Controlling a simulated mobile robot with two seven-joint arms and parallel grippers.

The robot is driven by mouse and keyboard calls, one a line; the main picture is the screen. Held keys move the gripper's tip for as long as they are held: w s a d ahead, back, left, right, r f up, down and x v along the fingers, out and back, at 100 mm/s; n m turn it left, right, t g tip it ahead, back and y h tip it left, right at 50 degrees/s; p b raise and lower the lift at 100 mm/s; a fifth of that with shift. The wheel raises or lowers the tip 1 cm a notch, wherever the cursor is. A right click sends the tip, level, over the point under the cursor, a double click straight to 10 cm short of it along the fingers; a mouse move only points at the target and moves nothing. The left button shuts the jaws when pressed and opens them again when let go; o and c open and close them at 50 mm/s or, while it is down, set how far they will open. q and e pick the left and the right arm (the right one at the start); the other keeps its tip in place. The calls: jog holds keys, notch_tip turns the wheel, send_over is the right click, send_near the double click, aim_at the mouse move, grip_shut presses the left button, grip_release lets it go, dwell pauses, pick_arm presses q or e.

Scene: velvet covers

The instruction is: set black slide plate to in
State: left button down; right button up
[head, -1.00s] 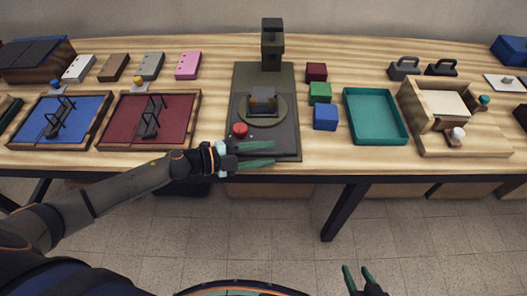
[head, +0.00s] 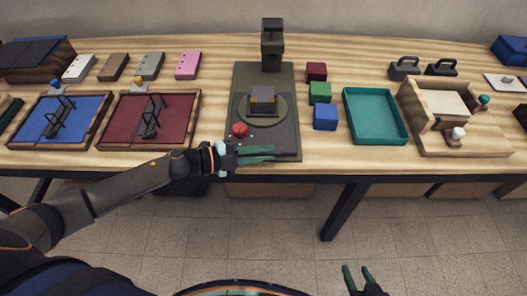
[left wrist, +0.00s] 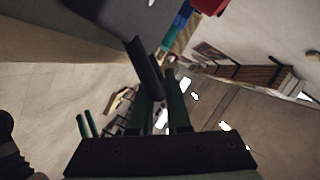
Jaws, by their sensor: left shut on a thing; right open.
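The black slide plate (head: 284,142) is the dark flat plate at the front of the machine's grey base (head: 283,78). A round disc (head: 274,112) with a grey and yellowish block (head: 263,99) sits above it. My left gripper (head: 272,154) reaches in from the left along the plate's front edge. It is shut on a dark flange-like piece (left wrist: 147,70), seen between the fingers in the left wrist view and apparently part of the slide plate. The fingers hide most of it in the head view. My right gripper (head: 358,278) is open and empty, low in front of the table.
A red button (head: 239,130) stands left of the disc, close above my left gripper. Red, green and blue blocks (head: 326,117) and a teal tray (head: 350,116) are to the right. A red-floored tray (head: 182,127) lies left.

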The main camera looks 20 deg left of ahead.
aim_at(264, 125)
dwell(0.8)
pick_arm(q)
jog(key=w+a+b, duration=0.1)
jog(key=w, duration=0.2)
jog(key=w+a+b, duration=0.1)
jog(key=w, duration=0.2)
jog(key=w+b, duration=0.1)
jog(key=w, duration=0.2)
jog(key=shift+w+a+f, duration=0.15)
jog(key=shift+w+a, duration=0.1)
jog(key=shift+a, duration=0.15)
jog(key=shift+w+a+b, duration=0.15)
jog(key=shift+w+b, duration=0.15)
jog(key=shift+w, duration=0.2)
jog(key=c, duration=0.9)
grip_release()
jog(key=v, duration=1.2)
jog(key=shift+s+a+r, duration=0.15)
jog(key=shift+s+r, duration=0.05)
jog(key=shift+r, duration=0.1)
